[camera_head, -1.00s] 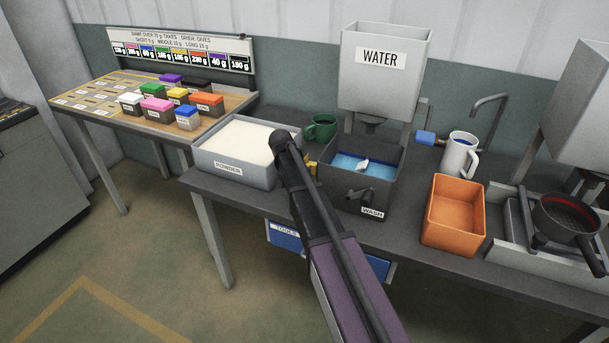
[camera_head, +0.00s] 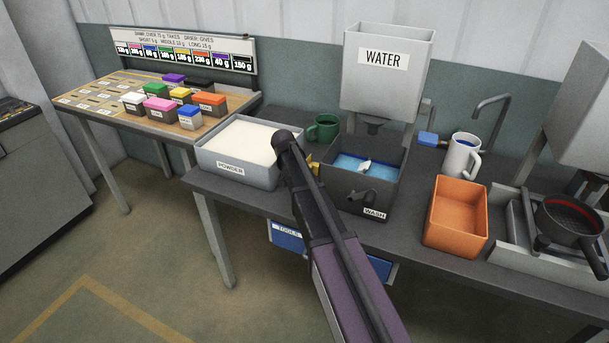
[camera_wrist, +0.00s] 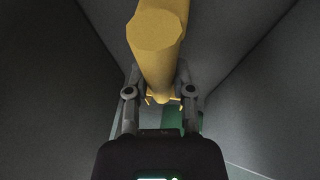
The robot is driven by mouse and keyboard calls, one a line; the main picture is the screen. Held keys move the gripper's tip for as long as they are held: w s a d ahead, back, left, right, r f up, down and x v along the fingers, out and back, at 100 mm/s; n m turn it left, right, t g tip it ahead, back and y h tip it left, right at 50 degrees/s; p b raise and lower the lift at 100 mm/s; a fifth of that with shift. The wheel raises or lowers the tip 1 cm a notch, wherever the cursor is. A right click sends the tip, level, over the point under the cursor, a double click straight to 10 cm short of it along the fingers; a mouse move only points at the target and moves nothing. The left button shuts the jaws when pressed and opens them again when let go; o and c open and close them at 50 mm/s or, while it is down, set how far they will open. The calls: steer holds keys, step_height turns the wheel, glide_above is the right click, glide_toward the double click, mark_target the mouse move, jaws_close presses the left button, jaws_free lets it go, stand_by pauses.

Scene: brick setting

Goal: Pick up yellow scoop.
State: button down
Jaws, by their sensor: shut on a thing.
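The yellow scoop (camera_wrist: 157,55) fills the top middle of the wrist view, its thick round handle end toward the camera. My gripper (camera_wrist: 160,98) is shut on it, with one finger on each side of the yellow handle. In the head view, only a small yellow part of the scoop (camera_head: 313,164) shows beside my arm, between the powder bin and the wash basin. My arm hides the rest of the scoop and my gripper there.
The white powder bin (camera_head: 236,178) is left of my arm and the dark wash basin (camera_head: 347,190) is right of it. A green mug (camera_head: 323,128) stands behind. An orange bin (camera_head: 455,240) and a white jug (camera_head: 462,156) are further right.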

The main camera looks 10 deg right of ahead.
steer(key=shift+r+p, duration=4.9)
steer(key=shift+r, duration=0.05)
step_height(320, 180, up, 15)
steer(key=p, duration=1.5)
steer(key=shift+a, duration=0.1)
